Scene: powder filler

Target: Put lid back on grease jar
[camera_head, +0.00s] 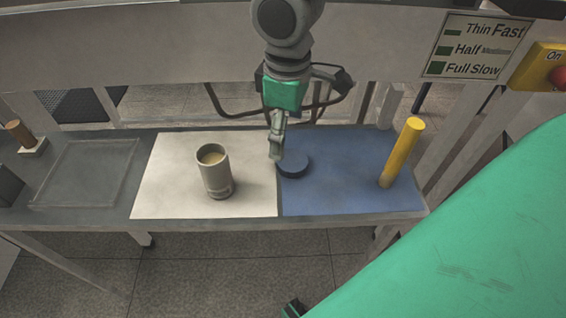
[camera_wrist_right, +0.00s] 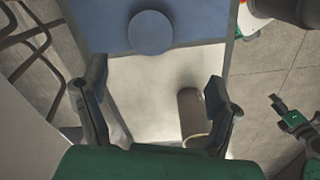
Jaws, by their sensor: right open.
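The grease jar (camera_head: 217,183) stands upright and open on the white mat, with pale yellowish contents showing at its top. The round dark blue lid (camera_head: 293,166) lies flat on the blue mat to the jar's right. My right gripper (camera_head: 277,150) is above the table just beside the lid in the head view, empty. In the right wrist view its fingers (camera_wrist_right: 154,105) are spread apart, with the lid (camera_wrist_right: 151,32) ahead of them and the jar (camera_wrist_right: 193,110) near the right finger, which partly covers it. My left gripper (camera_wrist_right: 292,118) shows small at that view's right edge; its opening is unclear.
A yellow post (camera_head: 402,153) stands on the blue mat's right side (camera_head: 345,200). The white mat (camera_head: 165,180) is clear around the jar. A clear flat tray (camera_head: 85,175) lies at the left. A sign (camera_head: 477,48) and a red button (camera_head: 560,78) are at upper right.

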